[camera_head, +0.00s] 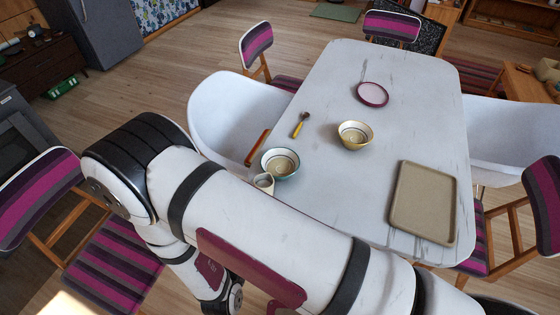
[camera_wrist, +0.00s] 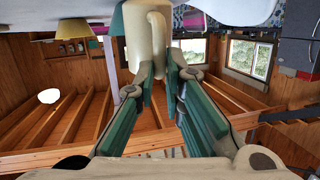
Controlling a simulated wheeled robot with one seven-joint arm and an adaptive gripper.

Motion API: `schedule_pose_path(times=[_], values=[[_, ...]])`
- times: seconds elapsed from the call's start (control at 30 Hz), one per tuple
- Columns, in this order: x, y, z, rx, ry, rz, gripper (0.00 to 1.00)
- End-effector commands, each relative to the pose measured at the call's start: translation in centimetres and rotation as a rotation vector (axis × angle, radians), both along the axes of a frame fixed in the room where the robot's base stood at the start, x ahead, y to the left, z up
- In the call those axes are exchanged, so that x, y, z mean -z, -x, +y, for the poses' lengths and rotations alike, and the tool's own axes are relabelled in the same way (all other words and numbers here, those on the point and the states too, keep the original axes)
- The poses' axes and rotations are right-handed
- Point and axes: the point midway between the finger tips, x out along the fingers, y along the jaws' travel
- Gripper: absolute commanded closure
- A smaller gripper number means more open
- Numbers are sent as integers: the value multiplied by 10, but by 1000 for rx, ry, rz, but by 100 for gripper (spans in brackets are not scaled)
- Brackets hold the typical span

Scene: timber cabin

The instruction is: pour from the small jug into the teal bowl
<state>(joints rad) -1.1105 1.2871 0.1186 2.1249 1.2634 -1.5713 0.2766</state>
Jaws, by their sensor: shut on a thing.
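The small jug (camera_head: 264,183), pale cream, is beside the near left rim of the teal bowl (camera_head: 281,164) in the head view. It looks about upright; I cannot tell whether it touches the bowl or the table. The bowl stands at the table's left edge, pale inside with dark rings. In the wrist view, which is upside down, my gripper (camera_wrist: 163,66) is shut on the handle of the jug (camera_wrist: 147,38). A teal edge beside the jug there looks like the bowl. My arm hides the gripper in the head view. The jug's contents cannot be made out.
White chairs and striped chairs surround the table. The table's middle is clear.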

Motion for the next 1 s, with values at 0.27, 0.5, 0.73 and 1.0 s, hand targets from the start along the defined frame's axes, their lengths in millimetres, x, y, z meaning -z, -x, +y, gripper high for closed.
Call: schedule_pose_path(times=[0.27, 0.5, 0.73, 1.0], values=[[-14, -18, -5, 3, -51, 129, 100], [-18, -22, -7, 1, -62, 179, 100], [-21, -24, -7, 4, -66, 191, 100], [-24, -26, -8, 4, -70, 206, 100]])
